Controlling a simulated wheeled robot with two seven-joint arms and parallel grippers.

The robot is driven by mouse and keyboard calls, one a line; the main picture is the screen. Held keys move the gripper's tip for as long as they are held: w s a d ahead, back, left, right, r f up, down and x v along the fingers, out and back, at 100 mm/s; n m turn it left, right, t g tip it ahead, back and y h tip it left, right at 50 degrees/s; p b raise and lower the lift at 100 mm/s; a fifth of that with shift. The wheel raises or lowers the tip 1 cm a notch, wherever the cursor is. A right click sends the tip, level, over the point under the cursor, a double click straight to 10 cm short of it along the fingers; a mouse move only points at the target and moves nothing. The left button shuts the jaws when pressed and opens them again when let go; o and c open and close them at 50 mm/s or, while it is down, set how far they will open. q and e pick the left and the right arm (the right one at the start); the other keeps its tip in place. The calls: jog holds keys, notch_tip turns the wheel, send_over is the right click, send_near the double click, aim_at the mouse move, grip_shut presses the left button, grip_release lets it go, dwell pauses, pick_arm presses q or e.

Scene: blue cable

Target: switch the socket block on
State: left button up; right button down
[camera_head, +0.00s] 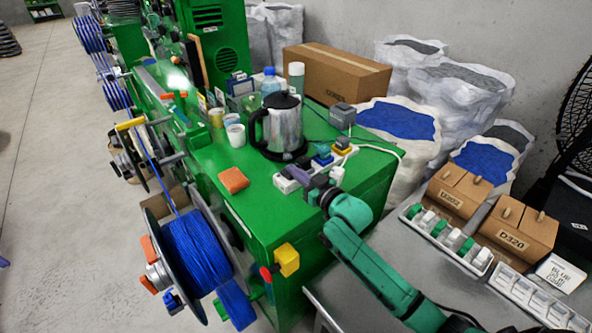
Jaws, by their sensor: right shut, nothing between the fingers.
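The white socket block (286,184) lies on the green machine top, running diagonally from near the right gripper toward the back right. Several plugs sit in it, among them a blue one (322,158) and a yellow one (342,149). My right gripper (297,176) is at the near end of the block, its dark fingers over it and hiding part of it. The fingers are shut with nothing held. Whether they touch the block cannot be told. The switch itself cannot be made out. My left gripper does not show.
A kettle (281,128) stands just behind the block, with a white cup (236,135) to its left. A grey adapter (342,116) stands behind. A white cable (385,149) runs along the right edge.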

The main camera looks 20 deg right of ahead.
jog(key=shift+s+d+f, duration=0.15)
jog(key=shift+s+f, duration=0.15)
jog(key=shift+f, duration=0.05)
jog(key=shift+f, duration=0.1)
